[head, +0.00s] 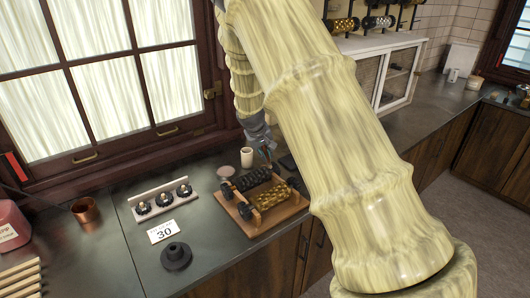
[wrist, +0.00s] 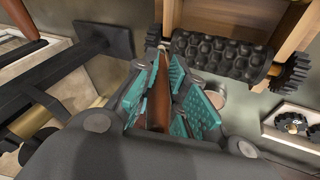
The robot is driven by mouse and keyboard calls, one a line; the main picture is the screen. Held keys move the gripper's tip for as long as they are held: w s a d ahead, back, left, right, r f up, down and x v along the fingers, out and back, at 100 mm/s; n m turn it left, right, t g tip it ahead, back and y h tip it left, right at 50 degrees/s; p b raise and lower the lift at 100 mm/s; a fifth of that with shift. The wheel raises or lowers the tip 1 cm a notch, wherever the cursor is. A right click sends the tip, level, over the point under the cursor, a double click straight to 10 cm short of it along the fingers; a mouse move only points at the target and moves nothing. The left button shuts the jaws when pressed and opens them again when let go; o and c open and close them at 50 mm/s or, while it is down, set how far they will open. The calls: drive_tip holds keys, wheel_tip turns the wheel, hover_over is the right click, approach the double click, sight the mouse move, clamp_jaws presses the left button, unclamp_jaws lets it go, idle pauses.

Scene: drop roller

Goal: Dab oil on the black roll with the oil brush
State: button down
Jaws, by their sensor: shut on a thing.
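The black roll (head: 252,179) with its bumpy surface lies in a wooden frame (head: 262,228) on the dark counter, behind a brass roll (head: 273,203). In the wrist view the black roll (wrist: 222,55) lies just beyond my fingertips, with a toothed gear at its end. My gripper (wrist: 168,85) has teal pads, shut on a brown, tapering thing, seemingly the oil brush (wrist: 158,95). Its tip is hidden or too small to tell, so I cannot tell whether it touches the roll. In the head view my gripper (head: 264,149) is above the back of the frame, partly hidden by my arm.
A cream cup (head: 247,157) stands behind the frame. Left of it are a rack with three gears (head: 165,201), a card reading 30 (head: 163,231) and a black flanged piece (head: 177,256). A copper cup (head: 86,212) and red container (head: 11,226) are further left.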

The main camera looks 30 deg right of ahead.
drive_tip(key=shift+f, duration=0.4)
idle(0.3)
idle(0.9)
drive_tip(key=shift+r+p, duration=2)
drive_tip(key=shift+r, duration=1.55)
